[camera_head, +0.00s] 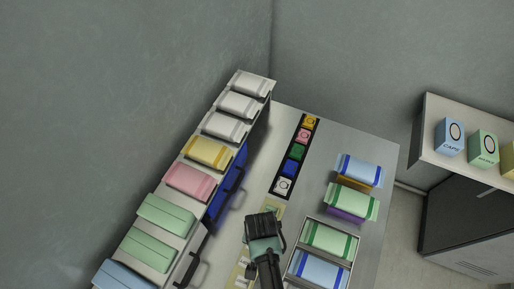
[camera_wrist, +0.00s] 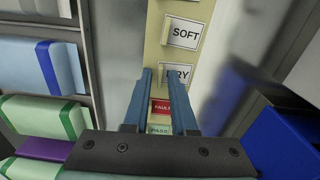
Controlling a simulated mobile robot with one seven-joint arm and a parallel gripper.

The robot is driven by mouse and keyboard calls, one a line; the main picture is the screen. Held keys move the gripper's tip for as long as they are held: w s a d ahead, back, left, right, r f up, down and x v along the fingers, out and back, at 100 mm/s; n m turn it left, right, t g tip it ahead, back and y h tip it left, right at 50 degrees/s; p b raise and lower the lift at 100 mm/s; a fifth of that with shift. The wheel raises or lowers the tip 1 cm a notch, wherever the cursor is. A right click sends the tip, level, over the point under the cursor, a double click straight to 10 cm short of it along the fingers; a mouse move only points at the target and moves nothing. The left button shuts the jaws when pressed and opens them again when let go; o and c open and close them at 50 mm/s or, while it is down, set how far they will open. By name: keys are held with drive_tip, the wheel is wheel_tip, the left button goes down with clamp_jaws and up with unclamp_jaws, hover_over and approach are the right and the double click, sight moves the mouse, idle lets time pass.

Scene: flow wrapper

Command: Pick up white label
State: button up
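A white label (camera_head: 284,186) with a dark mark sits at the near end of a black strip (camera_head: 277,195) on the grey table. Yellow, pink, green and blue pieces line up beyond it. My gripper (camera_head: 264,219) is just nearer than the white label, over a beige board. In the wrist view my gripper (camera_wrist: 160,75) has its two blue fingers apart with nothing held. Between them on the beige board (camera_wrist: 154,50) show a red FAULT tag (camera_wrist: 161,107) and a PASS tag (camera_wrist: 160,129). White SOFT (camera_wrist: 184,33) and partly hidden DRY (camera_wrist: 178,73) tags lie beyond the fingertips.
A sloped rack (camera_head: 152,258) of white, yellow, pink, green and blue packs runs along the left, with blue bins below. Packs and a tray (camera_head: 289,279) stand at the right. A shelf (camera_head: 428,150) with boxes is farther right. Bare table lies beside the black strip.

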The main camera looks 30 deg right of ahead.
clamp_jaws()
idle(1.1)
